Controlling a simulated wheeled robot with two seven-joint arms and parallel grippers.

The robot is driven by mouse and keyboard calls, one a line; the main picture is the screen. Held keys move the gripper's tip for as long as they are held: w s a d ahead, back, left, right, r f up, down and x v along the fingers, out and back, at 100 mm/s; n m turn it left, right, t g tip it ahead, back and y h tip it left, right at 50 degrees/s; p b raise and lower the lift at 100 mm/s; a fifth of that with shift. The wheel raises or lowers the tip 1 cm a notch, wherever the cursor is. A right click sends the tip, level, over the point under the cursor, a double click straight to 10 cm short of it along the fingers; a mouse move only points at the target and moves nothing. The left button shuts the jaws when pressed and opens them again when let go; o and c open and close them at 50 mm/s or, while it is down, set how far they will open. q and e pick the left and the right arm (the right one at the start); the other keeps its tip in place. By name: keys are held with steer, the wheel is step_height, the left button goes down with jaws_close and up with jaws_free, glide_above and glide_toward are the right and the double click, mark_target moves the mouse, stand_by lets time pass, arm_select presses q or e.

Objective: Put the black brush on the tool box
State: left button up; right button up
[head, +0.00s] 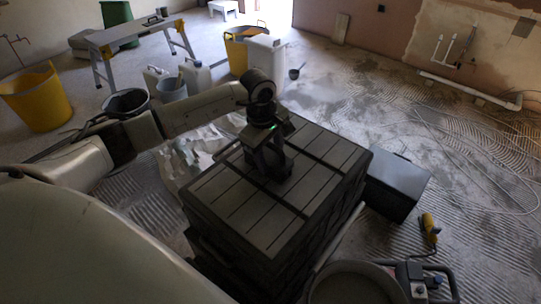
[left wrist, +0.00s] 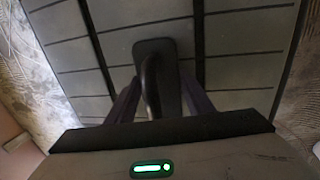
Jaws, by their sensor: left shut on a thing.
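The tool box (head: 235,215) is the large dark box with a grooved flat lid in the middle of the head view. Its lid fills most of the left wrist view (left wrist: 245,60). My left gripper (head: 273,172) points down over the lid. It is shut on the black brush (left wrist: 153,52), which shows between the fingers in the left wrist view, over the lid. I cannot tell whether the brush touches the lid. In the head view the brush is hard to make out against the dark gripper and box. My right gripper is not in view.
A smaller dark box (head: 397,186) stands right of the tool box. A yellow-handled power tool (head: 430,228) lies near a bucket at the lower right. Crumpled sheeting (head: 200,148) lies at the left. Yellow tubs and a work platform (head: 135,32) stand farther back. Most of the lid is bare.

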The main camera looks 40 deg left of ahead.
arm_select(q)
steer(key=o, duration=1.3)
step_height(320, 180, up, 12)
steer(key=s, duration=0.2)
steer(key=shift+a, duration=0.1)
